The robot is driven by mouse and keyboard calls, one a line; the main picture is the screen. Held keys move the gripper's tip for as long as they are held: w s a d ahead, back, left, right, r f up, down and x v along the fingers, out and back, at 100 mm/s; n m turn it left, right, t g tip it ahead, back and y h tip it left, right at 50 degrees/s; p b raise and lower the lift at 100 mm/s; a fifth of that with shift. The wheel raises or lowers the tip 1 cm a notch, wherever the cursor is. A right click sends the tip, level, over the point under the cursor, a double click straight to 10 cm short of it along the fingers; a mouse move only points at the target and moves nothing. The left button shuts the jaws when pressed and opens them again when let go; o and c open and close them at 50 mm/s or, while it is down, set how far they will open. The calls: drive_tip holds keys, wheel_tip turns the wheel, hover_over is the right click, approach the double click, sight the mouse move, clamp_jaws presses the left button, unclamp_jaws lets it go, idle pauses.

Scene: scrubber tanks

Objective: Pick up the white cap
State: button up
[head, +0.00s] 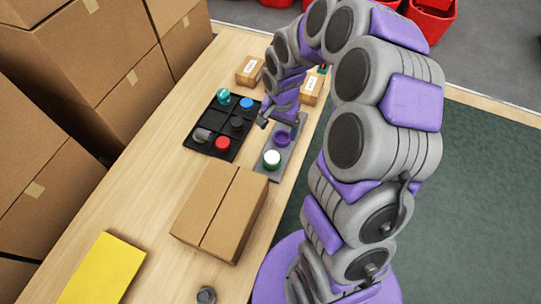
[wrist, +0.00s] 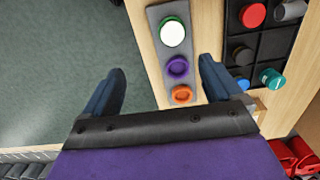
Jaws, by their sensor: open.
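The white cap (head: 271,158) has a green rim and sits at the near end of a grey plate (head: 261,169) on the wooden table. In the wrist view the white cap (wrist: 172,32) is at the top, beyond the fingertips. A purple round part (wrist: 178,67) and an orange one (wrist: 182,93) sit in line with it on the plate. My gripper (wrist: 160,70) is open and empty, its two fingers on either side of the purple part in the picture. In the head view my gripper (head: 280,122) is over the plate's far part, apart from the white cap, and hides the orange part.
A black tray (head: 213,119) with several coloured caps lies left of the plate. A cardboard box (head: 220,210) stands close in front of the plate. Small boxes (head: 250,70) are behind, a yellow block (head: 103,270) is at front left, and stacked cartons (head: 90,70) line the left.

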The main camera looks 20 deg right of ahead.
drive_tip(key=w+d+f+m, duration=0.1)
drive_tip(key=w+f+m, duration=0.1)
drive_tip(key=w+f, duration=0.15)
approach(272, 157)
drive_tip(key=shift+w+d+f+b, duration=0.1)
drive_tip(key=shift+d+f+b, duration=0.45)
drive_tip(key=shift+d+f, duration=0.4)
drive_tip(key=a+f+b, duration=0.1)
drive_tip(key=a+f, duration=0.2)
drive_tip(key=shift+a+f, duration=0.35)
drive_tip(key=shift+a, duration=0.05)
drive_tip(key=d+f, duration=0.3)
drive_tip(key=shift+f+b, duration=0.2)
drive_tip(key=shift+b, duration=0.2)
drive_tip(key=shift+a, duration=1.25)
drive_tip(key=c, duration=0.4)
drive_tip(key=shift+c, duration=0.5)
drive_tip(key=shift+d, duration=0.85)
drive_tip(key=c, duration=0.4)
drive_tip(key=shift+a, duration=0.1)
drive_tip(key=c, duration=0.4)
drive_tip(key=shift+a, duration=0.2)
